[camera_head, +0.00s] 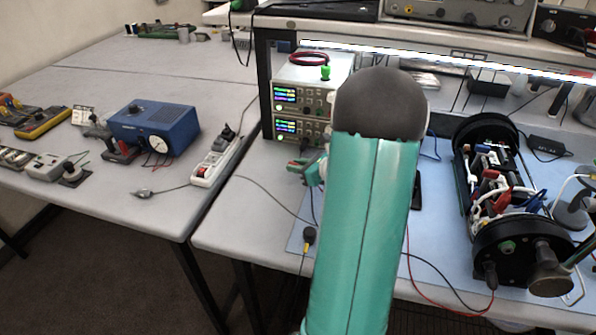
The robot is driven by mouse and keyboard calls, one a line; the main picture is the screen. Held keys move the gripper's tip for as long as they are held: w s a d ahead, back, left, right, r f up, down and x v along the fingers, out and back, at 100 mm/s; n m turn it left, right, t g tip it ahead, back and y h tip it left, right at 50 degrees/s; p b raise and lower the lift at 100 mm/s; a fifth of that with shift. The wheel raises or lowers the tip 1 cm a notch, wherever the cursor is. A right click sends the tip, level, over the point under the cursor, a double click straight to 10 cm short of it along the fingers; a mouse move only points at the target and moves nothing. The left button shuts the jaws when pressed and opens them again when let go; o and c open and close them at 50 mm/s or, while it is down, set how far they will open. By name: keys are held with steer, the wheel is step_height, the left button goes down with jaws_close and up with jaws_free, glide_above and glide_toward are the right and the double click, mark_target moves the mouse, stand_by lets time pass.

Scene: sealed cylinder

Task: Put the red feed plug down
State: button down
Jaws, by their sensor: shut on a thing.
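My teal arm fills the middle of the view and hides much of the bench behind it. Part of my gripper (312,171) shows just left of the arm, in front of the stacked power supplies (303,105). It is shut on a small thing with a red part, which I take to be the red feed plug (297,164). It is small and partly hidden, so whether it touches the bench cannot be told. The black open-sided cylinder (505,238) lies on the blue mat (440,211) at right, with electronics inside.
A black probe-like plug (309,237) lies on the bench front, left of my arm. A white power strip (214,162) lies along the left table's edge. A blue box with a dial (154,126) stands on that table. A shelf overhangs the back.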

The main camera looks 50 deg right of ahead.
steer(key=shift+f, duration=0.9)
steer(key=shift+f, duration=0.1)
steer(key=shift+f, duration=0.35)
steer(key=shift+f, duration=0.2)
steer(key=c, duration=1.3)
jaws_free()
steer(key=shift+r, duration=0.1)
